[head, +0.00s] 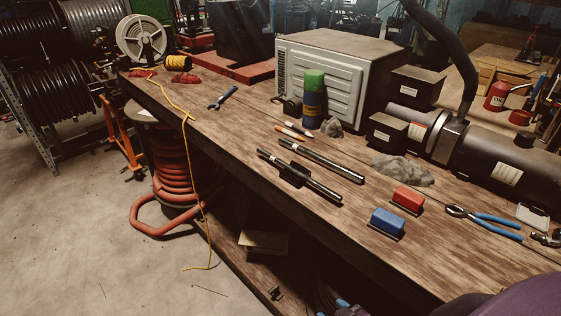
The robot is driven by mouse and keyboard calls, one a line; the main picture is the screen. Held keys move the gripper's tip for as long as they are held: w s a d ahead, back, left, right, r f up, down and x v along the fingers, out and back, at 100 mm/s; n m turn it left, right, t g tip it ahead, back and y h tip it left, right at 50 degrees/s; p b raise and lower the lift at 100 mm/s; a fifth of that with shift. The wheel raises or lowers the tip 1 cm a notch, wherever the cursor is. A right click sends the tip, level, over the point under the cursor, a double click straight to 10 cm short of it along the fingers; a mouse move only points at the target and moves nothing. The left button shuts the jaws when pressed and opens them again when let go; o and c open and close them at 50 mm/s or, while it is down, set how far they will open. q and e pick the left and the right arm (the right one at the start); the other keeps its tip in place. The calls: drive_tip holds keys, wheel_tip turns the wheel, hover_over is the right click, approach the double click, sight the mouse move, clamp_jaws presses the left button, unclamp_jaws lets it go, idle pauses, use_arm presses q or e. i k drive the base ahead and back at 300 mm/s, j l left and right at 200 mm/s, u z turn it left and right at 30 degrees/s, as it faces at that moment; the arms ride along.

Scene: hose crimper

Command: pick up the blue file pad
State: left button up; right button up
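The blue file pad (387,222) is a small blue block on a dark base, lying on the wooden workbench (340,233) near its front edge, right of centre. A similar red pad (408,198) lies just behind it and to the right, with a small gap between them. The top and front of the blue pad are in plain sight and nothing touches it. Neither of my grippers shows in the head view.
Two dark rods (321,162) lie left of the pads. Blue-handled pliers (484,221) and a grey rag (402,171) lie to the right and behind. A spray can (313,100), a white-grey machine (331,75) and a black cylinder (500,158) stand farther back.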

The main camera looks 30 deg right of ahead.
sight(390, 226)
drive_tip(key=j+z, duration=0.1)
drive_tip(key=z, duration=0.4)
drive_tip(key=j+z, duration=0.15)
drive_tip(key=z, duration=0.35)
drive_tip(key=j+z, duration=0.15)
drive_tip(key=z, duration=0.3)
drive_tip(key=j+z, duration=0.15)
drive_tip(key=z, duration=0.35)
drive_tip(key=i+j+z, duration=0.25)
drive_tip(key=j, duration=0.75)
drive_tip(key=j+z, duration=0.25)
drive_tip(key=j, duration=0.7)
drive_tip(key=z, duration=0.35)
drive_tip(key=l+z, duration=0.15)
drive_tip(key=z, duration=0.2)
drive_tip(key=l+z, duration=0.1)
drive_tip(key=z, duration=0.25)
